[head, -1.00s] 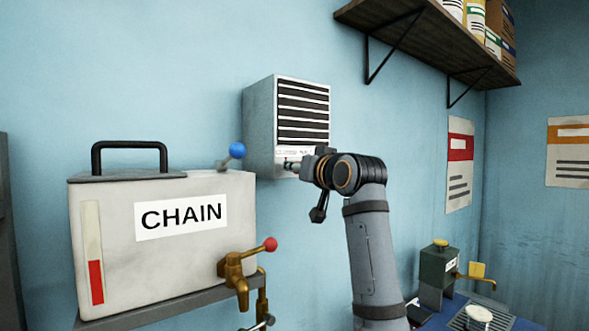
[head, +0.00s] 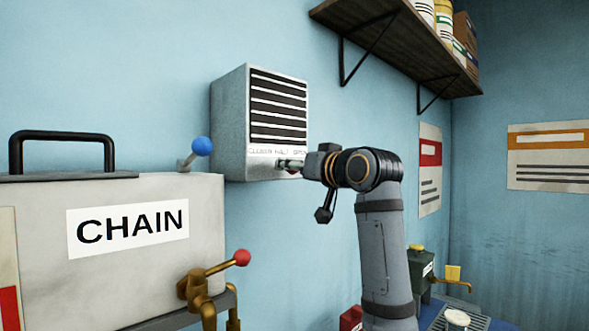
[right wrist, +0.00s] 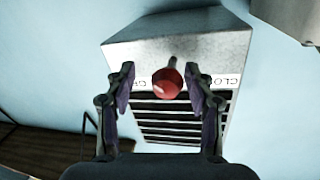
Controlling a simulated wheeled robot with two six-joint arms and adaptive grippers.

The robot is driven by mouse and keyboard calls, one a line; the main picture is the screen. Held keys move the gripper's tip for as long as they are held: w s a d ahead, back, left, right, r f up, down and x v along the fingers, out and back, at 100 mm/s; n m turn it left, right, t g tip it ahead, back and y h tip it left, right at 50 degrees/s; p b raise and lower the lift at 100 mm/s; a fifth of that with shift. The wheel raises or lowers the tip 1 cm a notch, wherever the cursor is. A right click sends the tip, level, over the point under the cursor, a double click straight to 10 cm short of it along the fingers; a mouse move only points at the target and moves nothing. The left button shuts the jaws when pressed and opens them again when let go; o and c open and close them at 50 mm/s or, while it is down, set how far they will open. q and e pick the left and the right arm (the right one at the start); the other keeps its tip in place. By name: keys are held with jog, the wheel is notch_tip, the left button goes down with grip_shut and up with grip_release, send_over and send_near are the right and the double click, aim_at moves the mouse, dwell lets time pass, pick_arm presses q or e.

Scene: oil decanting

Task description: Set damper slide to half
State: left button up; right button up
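The damper is a grey wall box (head: 230,125) with black louvre slots and a strip lettered CLOSED, HALF, OPEN below them. The slide's red knob (right wrist: 168,83) stands out from the box in the right wrist view, where the box (right wrist: 185,50) looks upside down. The knob covers the middle of the strip, between the closed and open lettering. My right gripper (right wrist: 161,82) is open, with one finger each side of the knob and gaps showing. In the head view my right gripper (head: 290,165) is at the box's lower front edge. My left gripper is not in view.
A CHAIN oil tank (head: 130,260) with a blue-knobbed lever (head: 202,146) and a red-handled brass tap (head: 241,258) stands left of the box. A wooden shelf (head: 400,45) hangs above right. A small green container (head: 420,267) is low on the right.

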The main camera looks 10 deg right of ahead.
jog(key=shift+w, duration=0.1)
jog(key=shift+s, duration=0.2)
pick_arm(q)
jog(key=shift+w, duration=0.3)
pick_arm(e)
jog(key=v, duration=1.1)
jog(key=shift+s+d, duration=0.25)
